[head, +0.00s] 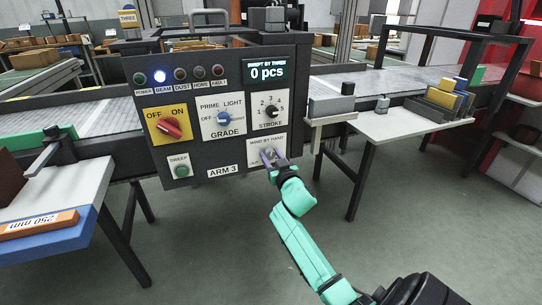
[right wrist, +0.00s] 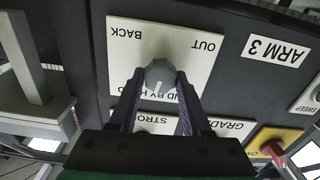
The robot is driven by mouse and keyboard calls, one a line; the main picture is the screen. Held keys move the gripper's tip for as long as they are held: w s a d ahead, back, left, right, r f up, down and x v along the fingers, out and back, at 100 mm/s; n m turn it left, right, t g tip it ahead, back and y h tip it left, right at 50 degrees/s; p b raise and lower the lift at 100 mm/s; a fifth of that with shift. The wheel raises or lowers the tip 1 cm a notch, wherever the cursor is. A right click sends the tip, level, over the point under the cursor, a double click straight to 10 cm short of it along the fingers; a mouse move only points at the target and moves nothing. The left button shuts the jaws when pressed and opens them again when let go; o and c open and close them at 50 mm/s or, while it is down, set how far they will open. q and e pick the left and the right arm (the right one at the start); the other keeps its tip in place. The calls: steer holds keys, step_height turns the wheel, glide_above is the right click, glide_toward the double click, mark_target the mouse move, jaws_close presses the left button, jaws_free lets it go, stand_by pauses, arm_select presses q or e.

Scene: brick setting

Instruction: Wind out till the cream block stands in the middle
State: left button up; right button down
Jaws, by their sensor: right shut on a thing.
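The panel marked ARM 3 (head: 222,110) carries a plate labelled WIND BY HAND (head: 281,142), low on its right. In the right wrist view the plate (right wrist: 195,65) appears upside down, with BACK and OUT on it. My right gripper (head: 270,158) is shut on the grey winding knob (right wrist: 160,74), one finger on each side. The knob's pale mark points toward the gripper's palm in that view. I cannot make out a cream block for certain; the panel hides part of the conveyor belt. My left gripper is not in view.
A white side table (head: 385,124) at right holds several coloured blocks (head: 450,96). At left, a blue-edged table (head: 60,235) carries an orange bar (head: 38,225). Floor below the panel is clear.

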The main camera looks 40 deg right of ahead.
steer(key=shift+r+n, duration=0.1)
steer(key=shift+n, duration=0.7)
steer(key=n, duration=0.2)
steer(key=shift+n+p, duration=0.35)
steer(key=shift+n, duration=0.05)
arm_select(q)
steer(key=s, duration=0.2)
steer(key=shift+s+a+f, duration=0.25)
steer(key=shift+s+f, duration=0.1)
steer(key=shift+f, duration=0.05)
arm_select(e)
steer(key=shift+a, duration=0.1)
steer(key=shift+c, duration=1.8)
jaws_free()
